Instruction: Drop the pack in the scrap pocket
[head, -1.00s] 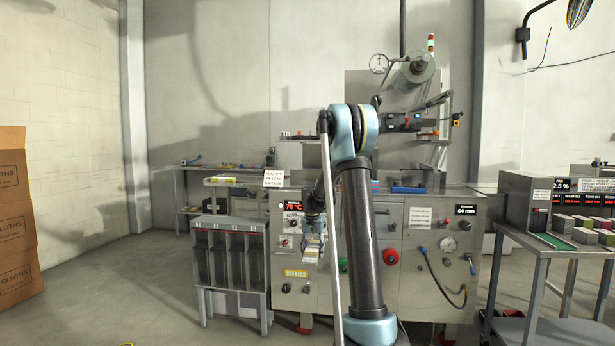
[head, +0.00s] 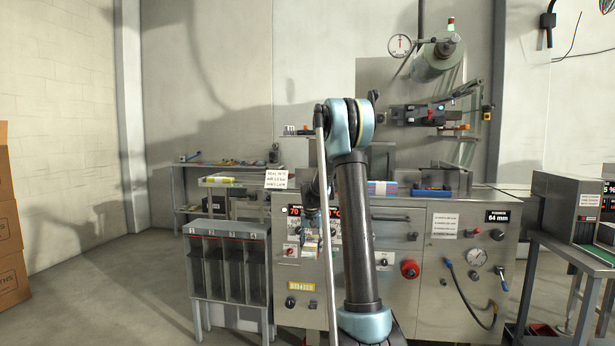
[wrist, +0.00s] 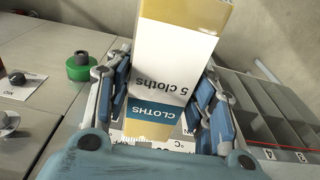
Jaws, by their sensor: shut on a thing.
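My gripper (wrist: 165,105) is shut on the pack (wrist: 178,62), with a finger on each side of it. The pack has a yellow end, a white label reading "5 cloths" and a blue band reading "CLOTHS". In the head view the pack (head: 310,243) is small and partly hidden by my arm, in front of the machine and right of the grey pocket rack (head: 229,232). The rack has several narrow, open-topped pockets with numbered tags. It shows at the right of the wrist view (wrist: 268,118), beside the pack. I cannot tell which pocket is for scrap.
The wrapping machine (head: 450,255) with knobs and a hose fills the centre right. A side table (head: 585,250) stands at right, and cartons (head: 8,225) are stacked at far left. A back bench (head: 190,165) is behind the rack. Floor left of the rack is clear.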

